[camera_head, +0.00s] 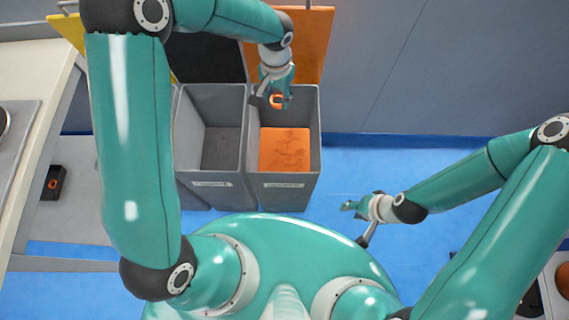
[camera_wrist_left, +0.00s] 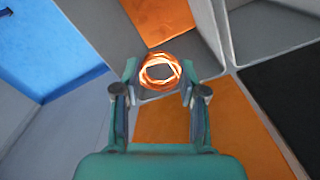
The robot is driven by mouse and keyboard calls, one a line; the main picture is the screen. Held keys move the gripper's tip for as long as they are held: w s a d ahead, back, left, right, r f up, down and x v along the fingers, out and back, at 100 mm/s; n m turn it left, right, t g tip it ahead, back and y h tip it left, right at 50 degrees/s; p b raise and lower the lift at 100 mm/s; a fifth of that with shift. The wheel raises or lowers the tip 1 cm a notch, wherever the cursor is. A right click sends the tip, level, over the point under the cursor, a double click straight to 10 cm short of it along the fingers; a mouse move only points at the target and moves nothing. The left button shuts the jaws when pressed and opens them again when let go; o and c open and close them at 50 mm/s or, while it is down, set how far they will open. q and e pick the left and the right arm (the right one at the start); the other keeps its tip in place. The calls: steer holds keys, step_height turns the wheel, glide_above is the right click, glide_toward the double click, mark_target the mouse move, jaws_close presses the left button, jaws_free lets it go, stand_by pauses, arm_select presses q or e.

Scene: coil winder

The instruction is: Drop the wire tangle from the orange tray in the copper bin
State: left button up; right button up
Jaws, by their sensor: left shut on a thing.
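The wire tangle (camera_head: 276,101) is a small ring of bright copper wire. In the left wrist view the tangle (camera_wrist_left: 160,71) sits between the fingertips of my left gripper (camera_wrist_left: 160,75). My left gripper (camera_head: 273,100) is shut on it and holds it above the back part of the copper bin (camera_head: 314,135), a grey bin with an orange floor and an orange board behind it. My right gripper (camera_head: 358,222) is empty, its fingers apart, low over the blue floor. I cannot make out the orange tray.
A grey bin (camera_head: 183,135) with a dark floor adjoins the copper bin on the left, with a black board behind it. A pale table (camera_head: 35,75) stands at the far left. A small black box (camera_head: 60,180) with an orange ring lies near it. Open blue floor lies to the right.

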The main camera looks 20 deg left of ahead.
arm_select(q)
steer(key=shift+d+f, duration=0.1)
steer(key=shift+d, duration=0.05)
step_height(320, 180, down, 5)
steer(key=b, duration=0.3)
steer(key=shift+f, duration=0.2)
steer(key=o, duration=1)
steer(key=shift+r, duration=0.1)
step_height(320, 180, up, 12)
steer(key=shift+f, duration=0.1)
